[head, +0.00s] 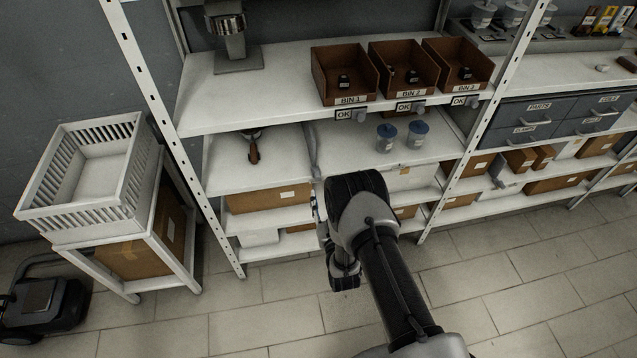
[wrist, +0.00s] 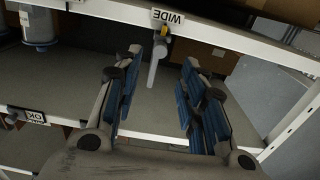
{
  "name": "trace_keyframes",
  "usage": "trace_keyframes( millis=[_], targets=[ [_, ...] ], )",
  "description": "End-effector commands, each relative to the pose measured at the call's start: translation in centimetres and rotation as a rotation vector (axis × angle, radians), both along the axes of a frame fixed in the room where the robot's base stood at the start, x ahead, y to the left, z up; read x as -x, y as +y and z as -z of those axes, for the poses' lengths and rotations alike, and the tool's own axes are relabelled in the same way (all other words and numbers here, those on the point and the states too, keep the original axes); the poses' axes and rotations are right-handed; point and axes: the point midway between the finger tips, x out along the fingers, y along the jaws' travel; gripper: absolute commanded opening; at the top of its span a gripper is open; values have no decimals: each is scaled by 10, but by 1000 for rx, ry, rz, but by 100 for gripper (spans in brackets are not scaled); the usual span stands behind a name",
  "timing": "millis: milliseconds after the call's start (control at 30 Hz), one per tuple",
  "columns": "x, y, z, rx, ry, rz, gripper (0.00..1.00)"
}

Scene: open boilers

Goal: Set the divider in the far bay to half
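In the wrist view a thin grey upright piece with a yellow tip, apparently the divider (wrist: 154,68), stands at the shelf edge beside the upside-down WIDE label (wrist: 168,17). My gripper (wrist: 162,60) is open, with blue-padded fingers on either side of this piece in the picture. I cannot tell how deep it lies between them, and no contact shows. In the head view a grey upright panel, likely the same divider (head: 313,150), stands on the middle shelf. My wrist is in front of the shelf edge there and hides most of the fingers.
Two blue-lidded jars (head: 417,133) stand on the middle shelf, right of the panel. Labelled bins (head: 346,98) stand on the shelf above. A white basket (head: 62,222) is at the left. Open floor lies in front.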

Motion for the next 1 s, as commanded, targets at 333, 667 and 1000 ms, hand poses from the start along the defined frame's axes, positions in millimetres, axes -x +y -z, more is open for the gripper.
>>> trace_keyframes(
  millis=[333,667,1000],
  targets=[
    [-64,18,1,-1,-3,0,38],
    [-80,23,0,0,0,0,38],
    [-80,23,0,0,0,0,26]
  ],
)
